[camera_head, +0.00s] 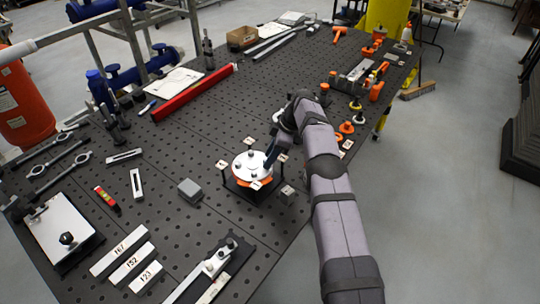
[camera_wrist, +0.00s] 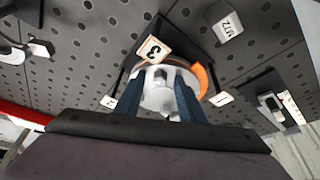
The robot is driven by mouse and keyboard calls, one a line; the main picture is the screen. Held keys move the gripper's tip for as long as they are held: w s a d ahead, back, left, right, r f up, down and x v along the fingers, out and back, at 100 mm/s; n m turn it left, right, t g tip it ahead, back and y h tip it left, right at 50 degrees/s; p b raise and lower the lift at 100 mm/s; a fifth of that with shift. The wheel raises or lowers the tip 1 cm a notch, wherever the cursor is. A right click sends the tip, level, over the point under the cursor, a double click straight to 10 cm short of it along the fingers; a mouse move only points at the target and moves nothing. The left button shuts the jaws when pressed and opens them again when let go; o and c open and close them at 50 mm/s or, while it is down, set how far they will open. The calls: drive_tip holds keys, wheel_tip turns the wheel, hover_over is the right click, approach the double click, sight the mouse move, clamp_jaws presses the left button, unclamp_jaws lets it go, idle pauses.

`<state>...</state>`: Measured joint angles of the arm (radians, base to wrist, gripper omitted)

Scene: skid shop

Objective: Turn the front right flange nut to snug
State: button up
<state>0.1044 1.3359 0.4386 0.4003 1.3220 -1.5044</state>
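A round white flange (camera_head: 246,163) with small dark nuts or studs on top sits over an orange ring on a black stand. It also shows in the wrist view (camera_wrist: 158,97). My gripper (camera_head: 270,160) is at the flange's right side, above its rim. In the wrist view my two blue fingers (camera_wrist: 157,92) stand apart with the white flange showing between them. I see nothing clearly clamped. Which nut is the front right one, and whether a finger touches it, I cannot tell; the fingers and arm hide part of the flange.
Small numbered label cards stand around the flange, one at its left (camera_head: 221,164). A grey block (camera_head: 190,191) is left of the stand. White labelled bars (camera_head: 132,264) lie at the front. A red beam (camera_head: 195,92) lies behind.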

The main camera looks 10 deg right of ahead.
clamp_jaws()
drive_tip(key=shift+f+m+t+b, duration=0.15)
drive_tip(key=shift+m+t+b, duration=0.15)
drive_tip(key=shift+m+b, duration=1)
drive_tip(key=m+b, duration=0.1)
drive_tip(key=b, duration=0.1)
drive_tip(key=m+t+b, duration=0.1)
drive_tip(key=b, duration=0.2)
drive_tip(key=shift+s+a+f+h, duration=0.1)
drive_tip(key=shift+s+a+h, duration=0.1)
drive_tip(key=shift+h, duration=0.2)
drive_tip(key=m+b, duration=0.1)
drive_tip(key=m+t+b, duration=0.1)
drive_tip(key=m, duration=0.1)
drive_tip(key=shift+s+a+r+h, duration=0.1)
drive_tip(key=shift+r+h, duration=0.1)
drive_tip(key=shift+h, duration=0.2)
drive_tip(key=m+h, duration=0.1)
drive_tip(key=m, duration=0.1)
drive_tip(key=shift+a+r+m, duration=0.1)
drive_tip(key=shift+m, duration=0.3)
drive_tip(key=m+h, duration=0.1)
drive_tip(key=m, duration=0.3)
drive_tip(key=m+h, duration=0.1)
drive_tip(key=m, duration=0.1)
drive_tip(key=shift+a+t+h, duration=0.3)
drive_tip(key=shift+a+t, duration=0.05)
drive_tip(key=shift+t, duration=0.05)
drive_tip(key=shift+r+m, duration=0.1)
drive_tip(key=shift+m, duration=0.2)
